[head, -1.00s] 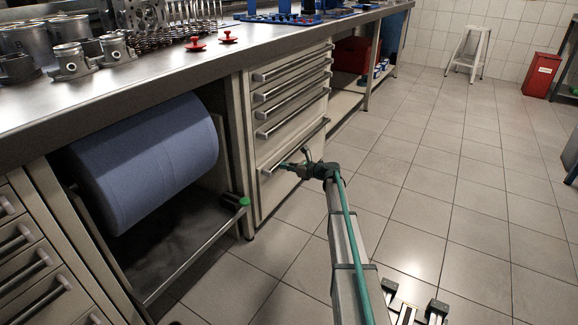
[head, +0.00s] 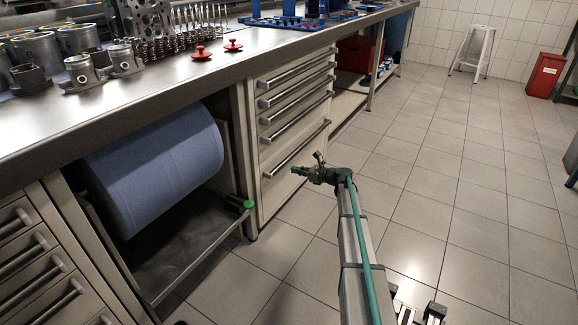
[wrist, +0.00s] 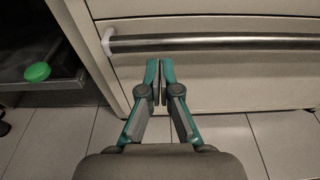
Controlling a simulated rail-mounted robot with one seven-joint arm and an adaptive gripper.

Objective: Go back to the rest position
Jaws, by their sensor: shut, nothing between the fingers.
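My gripper (head: 295,169) is in front of the lower drawers of the bench cabinet in the head view, with open air around it. In the wrist view my gripper (wrist: 157,75) points at the face of the bottom drawer (wrist: 220,72). Its two teal fingers are together, with nothing held between them. The drawer's bar handle (wrist: 220,43) lies just beyond the fingertips in the picture, and the fingers are not closed around it. The drawers (head: 292,110) appear shut.
A blue paper roll (head: 155,165) hangs under the steel bench (head: 200,75). A green knob (head: 248,204) sticks out at the lower rack's corner. Metal engine parts (head: 88,72) and red valve-like pieces (head: 233,45) stand on the bench. The tiled floor (head: 440,150) to the right is clear.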

